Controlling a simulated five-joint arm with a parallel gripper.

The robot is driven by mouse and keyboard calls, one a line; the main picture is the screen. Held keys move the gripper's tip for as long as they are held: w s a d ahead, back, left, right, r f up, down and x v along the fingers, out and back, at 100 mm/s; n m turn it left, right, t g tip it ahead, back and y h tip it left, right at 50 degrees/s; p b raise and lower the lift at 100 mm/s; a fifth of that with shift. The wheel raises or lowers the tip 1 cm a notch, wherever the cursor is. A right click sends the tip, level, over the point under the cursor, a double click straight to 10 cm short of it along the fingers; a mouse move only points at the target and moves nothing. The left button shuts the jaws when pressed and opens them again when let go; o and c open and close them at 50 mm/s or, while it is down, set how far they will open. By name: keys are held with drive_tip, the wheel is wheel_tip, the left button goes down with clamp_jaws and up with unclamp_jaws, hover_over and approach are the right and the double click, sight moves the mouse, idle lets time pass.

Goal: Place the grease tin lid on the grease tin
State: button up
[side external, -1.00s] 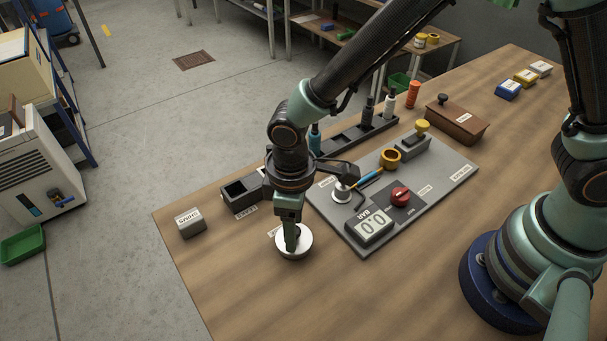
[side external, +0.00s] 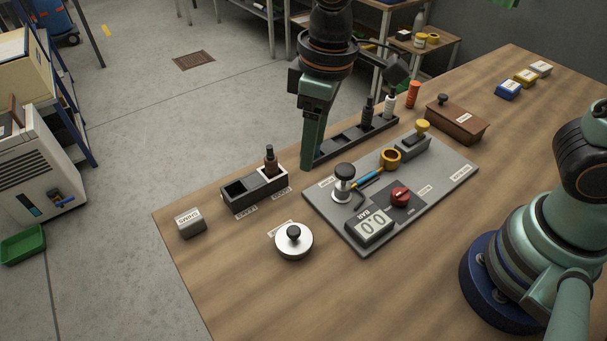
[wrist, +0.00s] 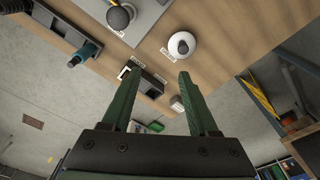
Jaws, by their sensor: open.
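The grease tin lid (side external: 294,232), a pale silver disc with a black knob, sits level on the round grease tin (side external: 294,256) at the front of the table. Only a thin part of the tin's side shows beneath it. The lid also shows from above in the wrist view (wrist: 180,40), where it hides the tin. My gripper (side external: 310,166) is up and behind the lid, clear of it. In the wrist view its two fingers (wrist: 158,85) are spread apart with nothing between them.
A grey panel (side external: 437,190) with a gauge, a red knob and fittings lies right of the tin. A two-slot holder (side external: 240,206) with a brown bottle stands behind it. A small grey labelled block (side external: 191,223) is at left. Bare wood lies in front.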

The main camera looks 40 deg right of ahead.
drive_tip(key=s+d+r+m+t, duration=0.1)
drive_tip(key=d+r+m+t, duration=0.1)
drive_tip(key=d, duration=0.8)
drive_tip(key=s+d+r+m+t, duration=0.1)
drive_tip(key=d+r+m, duration=0.3)
drive_tip(key=d, duration=0.5)
drive_tip(key=shift+s+d+r+m+t+h, duration=0.35)
drive_tip(key=shift+m+t, duration=0.25)
drive_tip(key=shift+t, duration=0.2)
